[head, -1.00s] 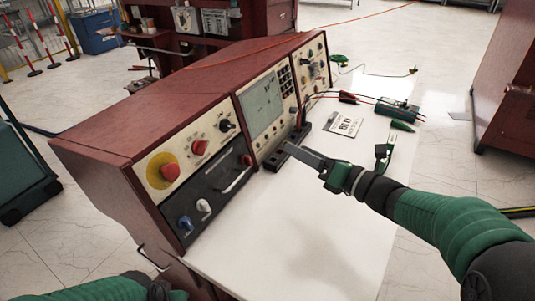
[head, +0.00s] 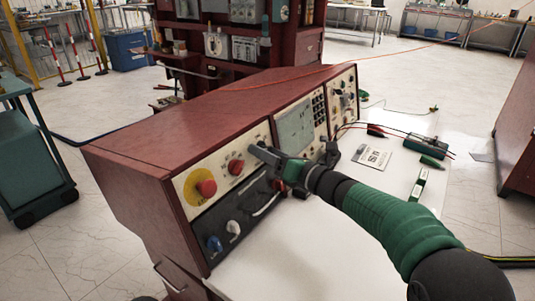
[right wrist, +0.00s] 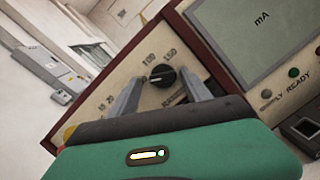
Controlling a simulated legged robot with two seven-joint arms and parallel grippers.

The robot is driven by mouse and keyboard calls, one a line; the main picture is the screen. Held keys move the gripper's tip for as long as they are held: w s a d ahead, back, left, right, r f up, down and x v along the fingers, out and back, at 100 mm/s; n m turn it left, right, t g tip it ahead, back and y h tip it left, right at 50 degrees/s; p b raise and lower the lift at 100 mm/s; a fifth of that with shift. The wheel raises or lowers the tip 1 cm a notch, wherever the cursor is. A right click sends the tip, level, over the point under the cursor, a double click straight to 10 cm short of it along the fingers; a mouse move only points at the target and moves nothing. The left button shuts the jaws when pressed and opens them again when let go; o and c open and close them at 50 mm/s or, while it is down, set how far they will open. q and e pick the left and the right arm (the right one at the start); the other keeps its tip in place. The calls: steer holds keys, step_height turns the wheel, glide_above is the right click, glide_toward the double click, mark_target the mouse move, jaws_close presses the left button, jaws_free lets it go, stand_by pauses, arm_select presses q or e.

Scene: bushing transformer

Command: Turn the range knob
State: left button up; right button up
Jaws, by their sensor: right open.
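The range knob (right wrist: 162,76) is a black round knob with a white pointer line on a cream panel, with numbers around it. In the right wrist view it sits between the two fingers of my right gripper (right wrist: 160,92), which is open around it; I cannot tell whether the fingers touch it. In the head view my right gripper (head: 270,155) reaches the front panel beside the screen and hides the knob. My left gripper is not in view.
The red console (head: 180,130) carries a red button on a yellow plate (head: 206,188), a smaller red knob (head: 236,167), a blue knob (head: 214,243), a white knob (head: 233,227) and a screen (head: 294,130). A meter (head: 425,147) and card (head: 372,156) lie on the white tabletop (head: 310,255).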

steer(key=shift+d, duration=0.75)
steer(key=shift+c, duration=0.6)
steer(key=shift+d, duration=0.1)
steer(key=shift+c, duration=2.3)
steer(key=shift+s+a+r, duration=0.1)
steer(key=shift+a, duration=0.2)
steer(key=c, duration=0.5)
jaws_close()
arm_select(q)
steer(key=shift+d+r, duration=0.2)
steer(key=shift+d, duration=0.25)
